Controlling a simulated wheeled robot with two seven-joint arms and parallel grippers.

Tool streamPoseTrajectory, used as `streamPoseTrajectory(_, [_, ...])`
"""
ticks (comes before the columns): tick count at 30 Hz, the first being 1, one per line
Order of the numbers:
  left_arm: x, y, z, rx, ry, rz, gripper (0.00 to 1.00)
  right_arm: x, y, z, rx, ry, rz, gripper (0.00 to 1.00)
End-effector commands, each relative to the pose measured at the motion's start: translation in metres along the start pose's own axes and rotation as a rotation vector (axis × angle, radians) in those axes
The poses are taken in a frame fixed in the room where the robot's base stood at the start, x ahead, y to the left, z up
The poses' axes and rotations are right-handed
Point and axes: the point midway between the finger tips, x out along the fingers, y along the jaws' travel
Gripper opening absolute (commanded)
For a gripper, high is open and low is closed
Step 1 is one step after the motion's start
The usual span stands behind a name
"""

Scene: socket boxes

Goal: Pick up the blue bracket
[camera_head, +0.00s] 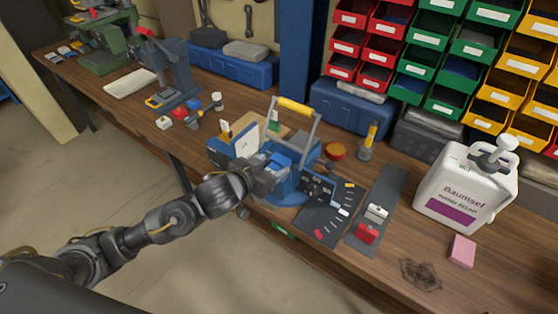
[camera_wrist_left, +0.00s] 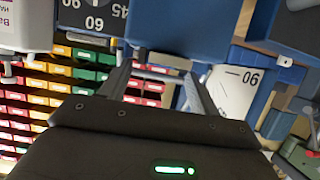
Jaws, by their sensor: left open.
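A blue metal bracket-like piece (camera_head: 287,187) stands on the wooden workbench, with a dark angle plate marked with numbers and a grey handle with a yellow grip (camera_head: 296,107) over it. I cannot tell where the bracket ends and the other blue parts begin. My left gripper (camera_head: 272,174) is at its left front side, partly overlapping it. In the left wrist view a blue block (camera_wrist_left: 178,25) is close beyond the fingertips of the open gripper (camera_wrist_left: 155,75). Nothing is seen clamped between the fingers. My right gripper is not in view.
A white soap jug (camera_head: 455,190) and a pink block (camera_head: 462,250) stand to the right. Colored bins (camera_head: 470,45) fill the back wall. A blue toolbox (camera_head: 352,105) stands behind. The bench's front right is mostly clear.

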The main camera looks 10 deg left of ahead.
Motion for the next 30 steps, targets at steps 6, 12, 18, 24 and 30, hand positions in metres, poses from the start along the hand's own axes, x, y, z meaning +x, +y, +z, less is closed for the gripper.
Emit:
streamPoseTrajectory(6, [0.026,0.0,-0.002,0.001,0.0,0.0,0.62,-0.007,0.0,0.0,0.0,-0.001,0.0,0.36])
streamPoseTrajectory(12, [0.03,0.0,-0.001,0.0,0.0,0.001,0.62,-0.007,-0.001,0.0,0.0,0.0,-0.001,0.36])
streamPoseTrajectory(18, [0.029,0.0,-0.001,0.0,0.0,0.0,0.46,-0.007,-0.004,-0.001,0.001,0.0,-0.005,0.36])
streamPoseTrajectory(24, [0.029,0.0,-0.001,0.0,0.001,0.0,0.21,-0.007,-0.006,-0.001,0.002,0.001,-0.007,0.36])
streamPoseTrajectory(30, [0.029,0.0,-0.002,0.0,0.001,0.0,0.21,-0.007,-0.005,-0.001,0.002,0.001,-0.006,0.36])
